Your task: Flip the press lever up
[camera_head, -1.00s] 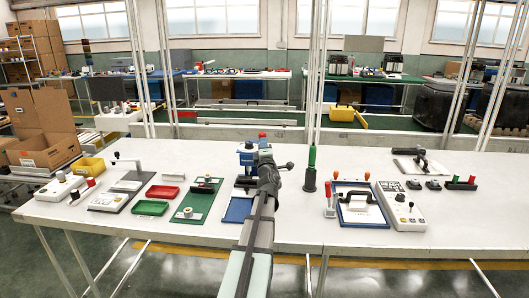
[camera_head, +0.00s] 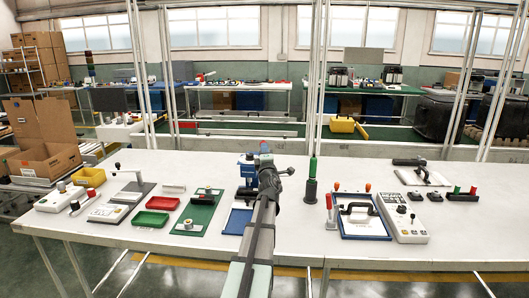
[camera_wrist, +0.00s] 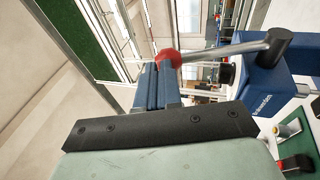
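The blue press (camera_head: 247,172) stands at the table's back middle, partly hidden behind my arm in the head view. In the wrist view its blue body (camera_wrist: 258,88) is at the right. Its lever, a metal rod (camera_wrist: 222,49), runs left from a black hub to a red ball knob (camera_wrist: 167,58). The rod looks slightly tilted in that view. My gripper (camera_wrist: 163,72) has its two blue fingers side by side, with no clear gap between them. The fingertips are right at the red knob and seem to touch it. The knob does not appear to be between the fingers.
A blue tray (camera_head: 236,222) lies in front of the press. A green board (camera_head: 187,222) is to its left. A dark cylinder with a green top (camera_head: 311,185) and a blue-framed fixture (camera_head: 345,233) stand to the right. The table's front middle is clear.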

